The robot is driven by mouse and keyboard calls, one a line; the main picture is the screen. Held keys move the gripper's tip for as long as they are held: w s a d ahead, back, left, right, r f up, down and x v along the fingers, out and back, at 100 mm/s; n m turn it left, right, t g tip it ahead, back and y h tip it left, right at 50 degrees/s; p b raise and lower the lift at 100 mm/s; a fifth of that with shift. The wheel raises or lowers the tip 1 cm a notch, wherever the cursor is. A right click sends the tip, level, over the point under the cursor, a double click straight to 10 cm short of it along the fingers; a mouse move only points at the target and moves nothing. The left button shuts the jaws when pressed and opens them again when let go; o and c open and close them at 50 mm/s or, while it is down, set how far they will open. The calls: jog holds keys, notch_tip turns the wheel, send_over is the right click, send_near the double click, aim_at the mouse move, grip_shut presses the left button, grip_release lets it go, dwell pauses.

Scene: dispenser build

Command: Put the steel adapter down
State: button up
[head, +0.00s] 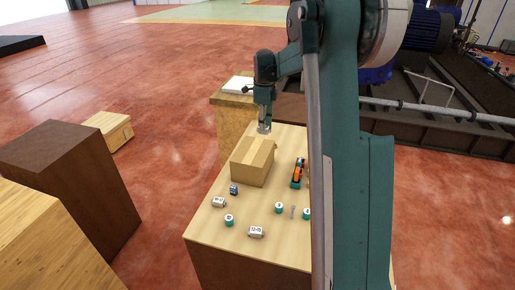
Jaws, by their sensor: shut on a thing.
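My gripper (264,122) points down over the far left part of the wooden table, just behind the cardboard box. It is shut on a small pale grey piece, the steel adapter (264,129), which shows only as a small patch below the fingers. The view is too small to tell whether the adapter touches the table (207,232) or hangs above it.
The cardboard box (250,163) stands near the gripper. An orange and dark tool (298,174) lies to its right. In front are a blue piece (234,190), white labelled blocks (256,232), teal-sided cylinders (229,220) and a small grey part (292,211). My arm hides the table's right side.

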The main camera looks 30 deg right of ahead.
send_over(263, 150)
jog(key=shift+w+d+f, duration=0.1)
jog(key=shift+d+f, duration=0.05)
jog(key=shift+f, duration=2.75)
jog(key=shift+f+p, duration=0.35)
jog(key=shift+f, duration=1.5)
jog(key=shift+f, duration=0.2)
jog(key=o, duration=1)
jog(key=shift+r, duration=0.15)
notch_tip(263, 150, up, 12)
jog(key=shift+r+b, duration=0.1)
jog(key=shift+b, duration=0.25)
